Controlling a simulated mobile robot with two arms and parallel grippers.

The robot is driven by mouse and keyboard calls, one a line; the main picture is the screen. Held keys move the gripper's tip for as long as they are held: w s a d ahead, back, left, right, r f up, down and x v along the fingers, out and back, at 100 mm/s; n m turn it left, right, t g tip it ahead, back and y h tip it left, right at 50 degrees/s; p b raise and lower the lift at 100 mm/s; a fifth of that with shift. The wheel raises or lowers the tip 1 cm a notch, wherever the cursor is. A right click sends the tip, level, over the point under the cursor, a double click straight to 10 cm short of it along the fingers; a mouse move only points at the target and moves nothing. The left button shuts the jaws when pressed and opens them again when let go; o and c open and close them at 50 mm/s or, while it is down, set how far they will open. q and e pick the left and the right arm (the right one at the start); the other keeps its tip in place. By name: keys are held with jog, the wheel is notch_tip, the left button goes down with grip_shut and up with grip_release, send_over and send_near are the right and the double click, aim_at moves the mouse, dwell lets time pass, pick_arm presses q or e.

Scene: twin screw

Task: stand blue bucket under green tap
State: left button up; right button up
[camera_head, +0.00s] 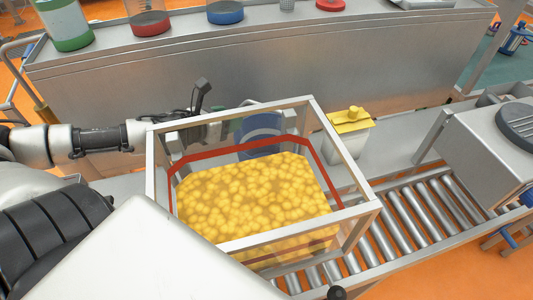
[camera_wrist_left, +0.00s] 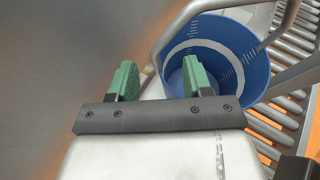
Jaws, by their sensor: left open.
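The blue bucket (camera_head: 262,122) stands behind the metal frame with the yellow contents, partly hidden by its bars. In the left wrist view the bucket (camera_wrist_left: 232,35) is seen from above, open and empty-looking, with a pale band and scale marks inside. My left gripper (camera_head: 207,132) is left of the bucket in the head view, partly behind the frame. In the wrist view its green-padded fingers (camera_wrist_left: 160,83) are apart; the right finger overlaps the bucket and the left is outside its rim. I cannot tell whether they touch it. No green tap can be made out. My right gripper is not in view.
The frame holds a red-rimmed bin of yellow pieces (camera_head: 250,195) close in front. A pale container with a yellow lid (camera_head: 348,140) stands right of the bucket. A roller conveyor (camera_head: 425,215) runs at the right. A long metal counter (camera_head: 270,65) lies behind.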

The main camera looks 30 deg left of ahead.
pick_arm(q)
jog(key=shift+w+f, duration=0.25)
jog(key=shift+w, duration=0.35)
jog(key=shift+w, duration=0.1)
jog(key=p+x, duration=0.1)
jog(key=x, duration=0.3)
jog(key=shift+w+d+f+p, duration=0.1)
jog(key=shift+w+f+p, duration=0.15)
jog(key=shift+f+p, duration=0.1)
jog(key=shift+c, duration=0.3)
